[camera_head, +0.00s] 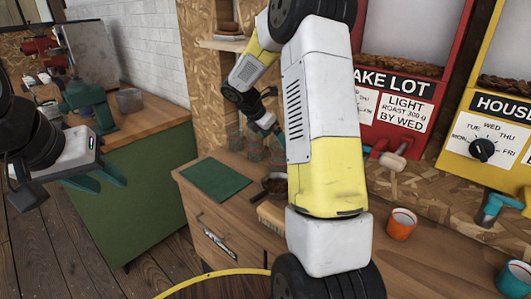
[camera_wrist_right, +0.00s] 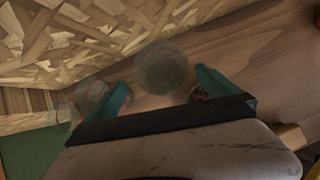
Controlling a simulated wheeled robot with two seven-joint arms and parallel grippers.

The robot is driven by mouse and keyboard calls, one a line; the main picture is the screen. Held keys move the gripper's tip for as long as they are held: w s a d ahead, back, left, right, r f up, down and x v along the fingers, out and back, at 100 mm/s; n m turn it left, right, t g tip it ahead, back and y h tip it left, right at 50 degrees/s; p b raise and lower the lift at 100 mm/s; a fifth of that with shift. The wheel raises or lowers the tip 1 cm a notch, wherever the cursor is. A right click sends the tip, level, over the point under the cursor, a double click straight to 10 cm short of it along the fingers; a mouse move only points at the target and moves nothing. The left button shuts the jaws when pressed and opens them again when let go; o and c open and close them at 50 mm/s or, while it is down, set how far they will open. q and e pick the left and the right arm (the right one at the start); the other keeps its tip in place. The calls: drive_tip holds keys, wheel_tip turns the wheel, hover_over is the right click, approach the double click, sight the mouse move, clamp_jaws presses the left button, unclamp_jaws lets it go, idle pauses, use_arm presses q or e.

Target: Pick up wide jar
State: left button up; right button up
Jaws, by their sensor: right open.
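Clear glass jars stand on the wooden counter by the chipboard wall. In the right wrist view the largest-looking one, apparently the wide jar (camera_wrist_right: 162,66), is ahead of and between the fingers of my right gripper (camera_wrist_right: 163,96). The gripper is open, with no visible contact. In the head view my right gripper (camera_head: 270,128) is above the faint glass jars (camera_head: 254,150), partly hidden by my arm. I cannot tell there which is the wide one. My left gripper (camera_head: 108,180) is at the left, its teal fingers apart and empty.
Smaller glass jars (camera_wrist_right: 90,94) stand to the left of the wide one. A green mat (camera_head: 217,179) lies on the counter. A dark bowl (camera_head: 274,184) is close to my right arm. An orange cup (camera_head: 401,225) stands at the right. The chipboard wall (camera_wrist_right: 60,40) is close behind.

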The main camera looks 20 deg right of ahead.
sight(278, 144)
drive_tip(key=x, duration=0.4)
drive_tip(key=shift+s, duration=0.15)
drive_tip(key=c, duration=1.9)
drive_tip(key=shift+c, duration=0.7)
drive_tip(key=shift+a+r, duration=0.1)
drive_tip(key=shift+r, duration=0.05)
